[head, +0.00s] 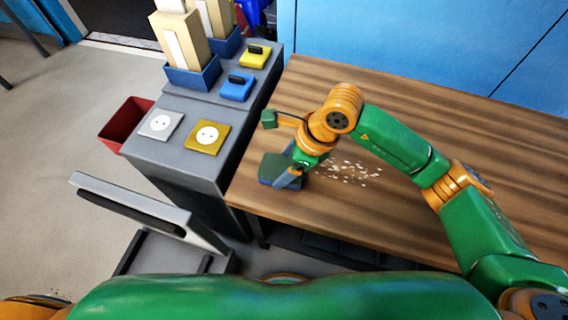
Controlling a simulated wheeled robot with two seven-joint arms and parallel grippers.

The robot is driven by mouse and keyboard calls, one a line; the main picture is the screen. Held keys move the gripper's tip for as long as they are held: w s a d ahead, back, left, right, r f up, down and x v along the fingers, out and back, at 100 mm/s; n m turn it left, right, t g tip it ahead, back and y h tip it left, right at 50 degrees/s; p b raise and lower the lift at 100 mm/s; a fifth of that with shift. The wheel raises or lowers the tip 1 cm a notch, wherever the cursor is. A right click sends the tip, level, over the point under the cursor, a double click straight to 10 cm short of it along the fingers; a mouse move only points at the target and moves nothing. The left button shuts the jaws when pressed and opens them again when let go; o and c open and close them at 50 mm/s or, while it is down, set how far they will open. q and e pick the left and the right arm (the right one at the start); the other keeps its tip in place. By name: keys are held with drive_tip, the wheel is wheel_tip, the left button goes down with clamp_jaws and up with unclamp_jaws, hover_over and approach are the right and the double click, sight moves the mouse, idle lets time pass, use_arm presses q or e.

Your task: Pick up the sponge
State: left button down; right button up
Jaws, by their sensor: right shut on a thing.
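A dark blue-green block, which looks like the sponge (268,168), is at the left end of the wooden table (420,210). My right gripper (287,180) points down at it from above and is shut on it. The fingers and wrist hide part of the block. I cannot tell whether the block touches the tabletop or is slightly raised. My left gripper is not in view.
Pale crumbs (352,172) lie scattered right of the gripper. A grey cabinet (190,165) at left holds a blue handled block (237,90), a yellow one (255,58), two socket plates and blue bins. A red bin (124,122) stands on the floor. The table's right side is clear.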

sight(274, 169)
drive_tip(key=r, duration=0.4)
drive_tip(key=shift+s+a+r, duration=0.1)
drive_tip(key=shift+s+a, duration=0.05)
drive_tip(key=shift+s, duration=0.2)
drive_tip(key=s+a+r, duration=0.2)
drive_tip(key=s+r, duration=0.6)
drive_tip(key=s, duration=0.5)
drive_tip(key=shift+a+r+p, duration=0.35)
drive_tip(key=shift+p, duration=0.1)
